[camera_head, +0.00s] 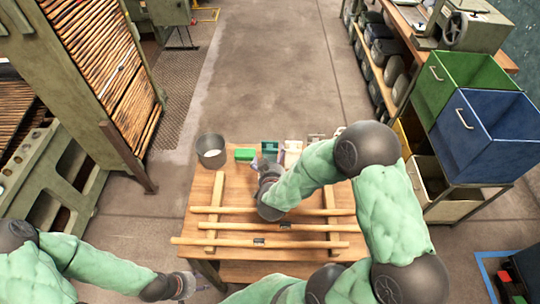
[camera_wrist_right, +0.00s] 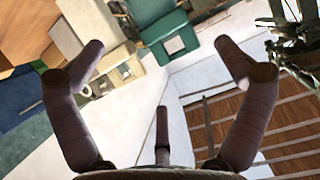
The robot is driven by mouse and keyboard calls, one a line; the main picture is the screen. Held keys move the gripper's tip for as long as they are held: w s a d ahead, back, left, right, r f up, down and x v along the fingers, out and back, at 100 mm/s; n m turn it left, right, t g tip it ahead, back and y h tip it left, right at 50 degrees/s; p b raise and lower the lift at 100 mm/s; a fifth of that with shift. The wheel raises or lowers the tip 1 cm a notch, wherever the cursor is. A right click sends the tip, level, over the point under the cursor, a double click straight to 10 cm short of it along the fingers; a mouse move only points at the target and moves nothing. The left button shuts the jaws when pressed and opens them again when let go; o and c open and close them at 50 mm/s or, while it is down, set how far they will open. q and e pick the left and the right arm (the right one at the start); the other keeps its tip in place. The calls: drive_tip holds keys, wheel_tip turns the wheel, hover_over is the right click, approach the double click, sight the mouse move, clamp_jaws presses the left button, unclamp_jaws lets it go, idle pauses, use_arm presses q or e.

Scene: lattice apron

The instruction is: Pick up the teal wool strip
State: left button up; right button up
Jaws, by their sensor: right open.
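A teal item (camera_head: 270,147), which looks like the teal wool strip, lies at the far side of the wooden table, partly behind my right gripper. In the head view the right gripper (camera_head: 262,165) hangs over the table just short of the teal item. My left gripper (camera_head: 194,284) is low at the table's near left; its fingers are too small to read.
A bright green block (camera_head: 245,155) and a grey pot (camera_head: 211,150) stand left of the teal item; a cream item (camera_head: 292,147) is right. Wooden rails (camera_head: 215,242) cross the table's near half. Green (camera_head: 460,72) and blue (camera_head: 490,125) bins stand at right.

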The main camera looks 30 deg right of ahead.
drive_tip(key=b, duration=0.5)
approach(273, 158)
drive_tip(key=x, duration=0.4)
drive_tip(key=shift+f, duration=0.15)
drive_tip(key=b+x, duration=0.2)
drive_tip(key=x, duration=0.5)
drive_tip(key=shift+w, duration=0.1)
drive_tip(key=c, duration=0.9)
